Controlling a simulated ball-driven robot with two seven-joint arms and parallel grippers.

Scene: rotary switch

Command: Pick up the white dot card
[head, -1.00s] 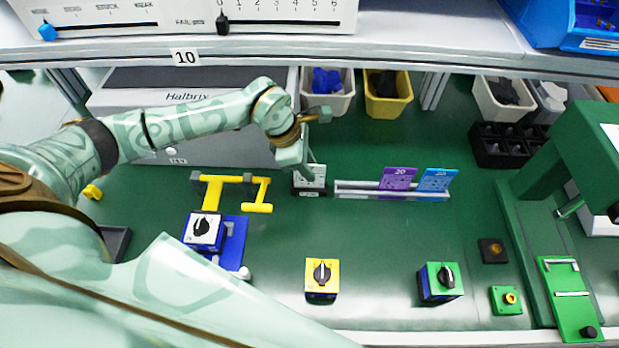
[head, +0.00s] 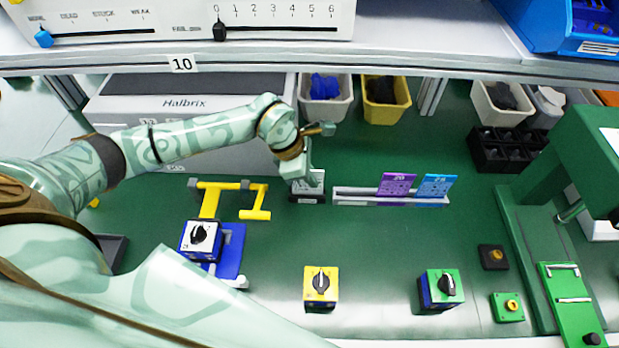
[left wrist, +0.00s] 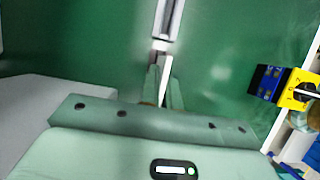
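The white dot card (head: 318,180) stands upright in a small dark holder (head: 307,199) at the left end of a grey rail, in the head view. My left gripper (head: 304,185) is down at the card and covers part of its face. In the left wrist view, the fingers (left wrist: 164,88) are close together on both sides of the card's thin white edge (left wrist: 163,93). They look shut on it, and the card still appears to be at its holder. My right gripper is not in view.
The grey rail (head: 350,196) holds a purple card (head: 397,184) and a blue card (head: 435,186) to the right. A yellow frame (head: 210,203) stands to the left. Switch boxes, white (head: 199,238), yellow (head: 321,287) and green (head: 441,288), stand nearer. A shelf edge (head: 300,62) runs above.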

